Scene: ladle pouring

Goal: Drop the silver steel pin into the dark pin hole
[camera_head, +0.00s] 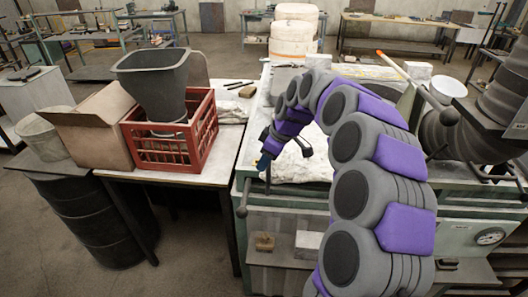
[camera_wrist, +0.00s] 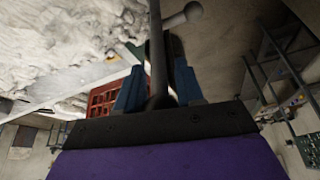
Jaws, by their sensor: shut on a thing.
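My gripper (camera_head: 270,150) is at the left side of the green-framed bench, at the end of my purple and grey arm. In the wrist view, the blue fingers of my gripper (camera_wrist: 157,62) are shut on a long grey rod, which seems to be the steel pin (camera_wrist: 156,35). It runs away from the palm, and its near end is rounded. In the head view, a thin dark length of the pin (camera_head: 268,179) hangs roughly upright below the fingers. I cannot make out the dark pin hole in either view.
Pale lumpy material (camera_head: 300,168) covers the bench top under my gripper. A ball-ended bar (camera_head: 240,211) stands out at the bench's left front corner. A red crate (camera_head: 203,128) with a dark bucket (camera_head: 155,80) stands on the left table. A gauge (camera_head: 490,236) is front right.

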